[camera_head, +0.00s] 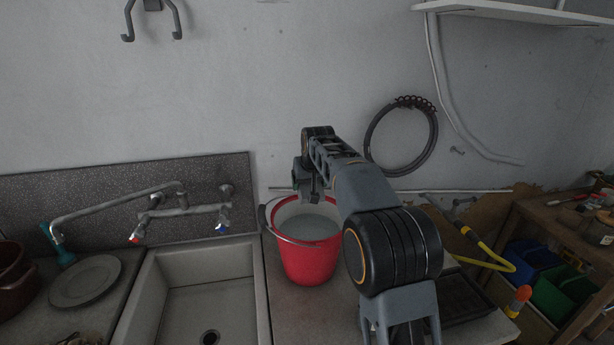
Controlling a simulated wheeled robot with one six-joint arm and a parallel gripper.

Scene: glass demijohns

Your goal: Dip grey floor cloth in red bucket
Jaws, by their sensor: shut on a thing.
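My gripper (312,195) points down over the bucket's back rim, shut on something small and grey. I take this to be the grey floor cloth, but its shape is hard to make out against the dark fingers. I cannot tell whether it touches the grey surface. My arm hides part of the area to the right of the bucket.
The sink (258,290) with a wall tap (170,212) lies left of the bucket. A grey plate (84,281) and a brown pot (12,278) are further left. A yellow hose (482,248) and a wooden workbench (545,215) with coloured bins are at the right.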

